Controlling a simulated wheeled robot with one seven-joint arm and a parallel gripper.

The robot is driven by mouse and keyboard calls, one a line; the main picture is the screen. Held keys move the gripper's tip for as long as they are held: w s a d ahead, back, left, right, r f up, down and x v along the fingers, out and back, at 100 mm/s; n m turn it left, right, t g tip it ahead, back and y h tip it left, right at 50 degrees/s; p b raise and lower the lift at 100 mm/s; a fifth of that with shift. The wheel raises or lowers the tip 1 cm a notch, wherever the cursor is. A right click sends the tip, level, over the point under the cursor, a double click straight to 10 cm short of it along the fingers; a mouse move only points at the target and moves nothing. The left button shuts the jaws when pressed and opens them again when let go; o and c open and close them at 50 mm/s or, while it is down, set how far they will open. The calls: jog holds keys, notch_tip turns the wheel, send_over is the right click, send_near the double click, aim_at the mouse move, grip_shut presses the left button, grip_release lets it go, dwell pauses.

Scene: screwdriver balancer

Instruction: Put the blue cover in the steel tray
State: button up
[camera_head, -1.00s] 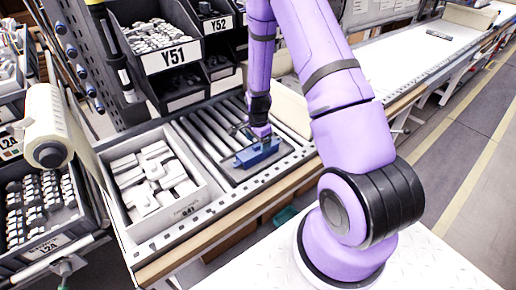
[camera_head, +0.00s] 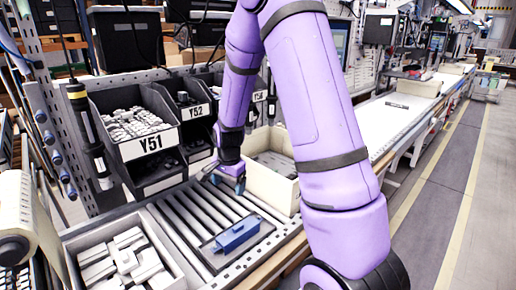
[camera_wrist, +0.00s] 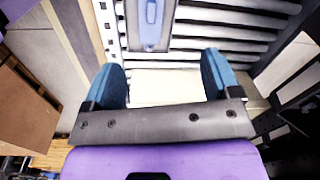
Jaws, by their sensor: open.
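The blue cover (camera_head: 238,233) lies on the steel tray (camera_head: 221,262), a flat dark grey plate on the roller conveyor. In the wrist view the blue cover (camera_wrist: 151,22) shows at the top, beyond my fingertips, with part of the tray around it. My gripper (camera_head: 228,182) is over the rollers behind the tray, apart from the cover. In the wrist view my gripper (camera_wrist: 163,75) has its two blue fingers wide apart with nothing between them.
A cream bin (camera_head: 270,190) stands just right of my gripper. A bin of white parts (camera_head: 128,262) is left of the rollers (camera_head: 180,212). Dark shelf bins labelled Y51 (camera_head: 150,145) and Y52 stand behind. Bare rollers lie between my gripper and the tray.

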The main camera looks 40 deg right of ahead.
jog(key=s+a+r+n+t, duration=0.1)
jog(key=s+a+r+n, duration=0.3)
jog(key=r, duration=0.5)
jog(key=s+a+r+n+t, duration=0.1)
jog(key=s+a+r+n, duration=0.3)
jog(key=r, duration=0.6)
jog(key=s+a+r+n+t, duration=0.1)
jog(key=s+r+n, duration=0.2)
jog(key=s, duration=0.6)
jog(key=s+a+r+n+t, duration=0.1)
jog(key=s+r+n, duration=0.2)
jog(key=s, duration=0.6)
jog(key=shift+r, duration=1.1)
